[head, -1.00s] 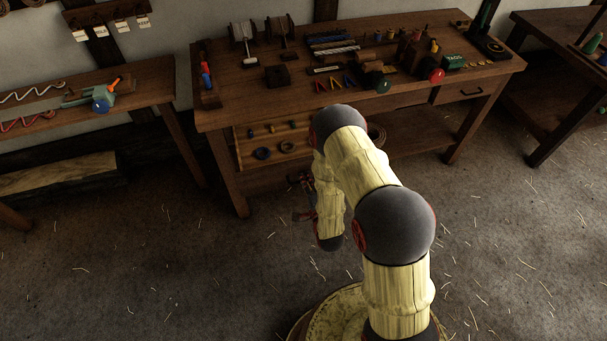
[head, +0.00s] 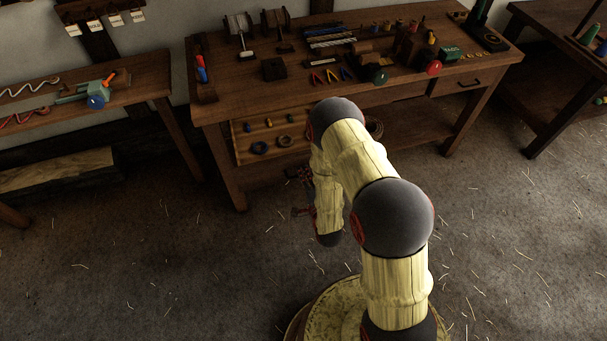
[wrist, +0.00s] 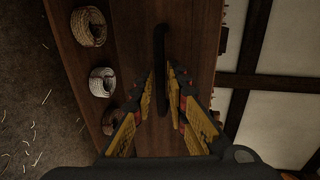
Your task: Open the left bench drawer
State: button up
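The left bench drawer (head: 236,148) is pulled out below the bench top in the head view; rings and other small items show inside. Its dark bar handle (wrist: 160,45) runs upright in the wrist view against the brown drawer front (wrist: 200,50). My gripper (wrist: 161,80) has one finger close along each side of this bar, and the fingertips look closed in on it. Contact is hard to make out in the dim light. In the head view my gripper (head: 300,195) is small, low in front of the drawer, and partly hidden by my arm.
The bench (head: 225,95) carries spools, tools and coloured parts. Its right drawer (head: 470,83) is shut. Rope coils (wrist: 102,82) lie on the lower shelf beside my gripper. Side tables stand left (head: 140,85) and right (head: 545,75). The straw-strewn floor (head: 150,260) in front is free.

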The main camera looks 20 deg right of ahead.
jog(key=v, duration=1.1)
jog(key=shift+s, duration=0.25)
jog(key=s+f+n+g, duration=1)
jog(key=s+f+g, duration=0.1)
jog(key=f, duration=0.2)
jog(key=s+r+n, duration=0.2)
jog(key=r, duration=1.5)
jog(key=s+r+n, duration=0.3)
jog(key=r, duration=1.5)
jog(key=s+r+n+t, duration=0.1)
jog(key=s+r+n, duration=0.1)
jog(key=r, duration=1.5)
jog(key=shift+s+a+r+n, duration=0.15)
jog(key=shift+s+a+n, duration=0.1)
jog(key=shift+n, duration=0.25)
